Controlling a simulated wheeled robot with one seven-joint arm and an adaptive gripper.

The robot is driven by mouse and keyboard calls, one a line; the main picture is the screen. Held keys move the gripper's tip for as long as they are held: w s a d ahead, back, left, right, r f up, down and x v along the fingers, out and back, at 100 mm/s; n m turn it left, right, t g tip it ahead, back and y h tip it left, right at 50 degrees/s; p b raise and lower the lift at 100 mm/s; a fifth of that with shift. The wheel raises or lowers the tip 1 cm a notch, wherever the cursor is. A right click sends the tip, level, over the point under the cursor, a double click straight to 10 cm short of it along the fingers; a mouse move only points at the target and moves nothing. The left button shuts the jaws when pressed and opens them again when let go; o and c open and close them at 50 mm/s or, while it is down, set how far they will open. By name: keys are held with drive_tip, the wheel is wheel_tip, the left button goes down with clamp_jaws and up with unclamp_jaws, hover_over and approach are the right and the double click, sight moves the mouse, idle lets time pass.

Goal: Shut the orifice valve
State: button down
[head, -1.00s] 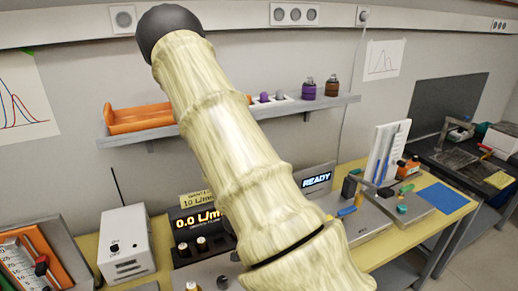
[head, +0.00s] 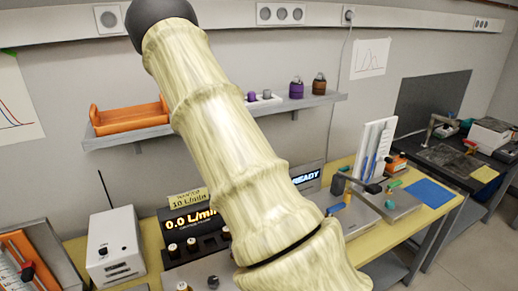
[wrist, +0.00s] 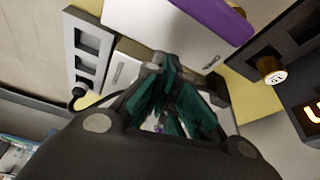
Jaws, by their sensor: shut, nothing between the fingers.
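A dark flow unit with a lit "0.0 L/min" display (head: 192,222) stands on the bench behind my arm. Several knobs (head: 191,245) with pale caps sit below the display. Which of them is the orifice valve, I cannot tell; part of the unit is hidden by my arm. In the wrist view, a dark panel with a pale-capped knob (wrist: 273,72) is at the right. My gripper (wrist: 168,120), with teal finger pads, is shut and empty, apart from that knob. In the head view my gripper is out of sight.
A white box (head: 112,247) with an antenna stands left of the flow unit. An orange-framed panel (head: 30,258) is at the far left. A shelf (head: 220,120) with an orange tray (head: 130,116) and bottles hangs above. A grey device plate (head: 395,208) and blue mat (head: 430,192) lie right.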

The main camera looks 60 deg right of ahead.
drive_tip(key=b+v, duration=0.1)
drive_tip(key=v, duration=0.6)
drive_tip(key=shift+w+r, duration=0.2)
drive_tip(key=shift+r, duration=0.05)
drive_tip(key=shift+d, duration=0.1)
idle(0.5)
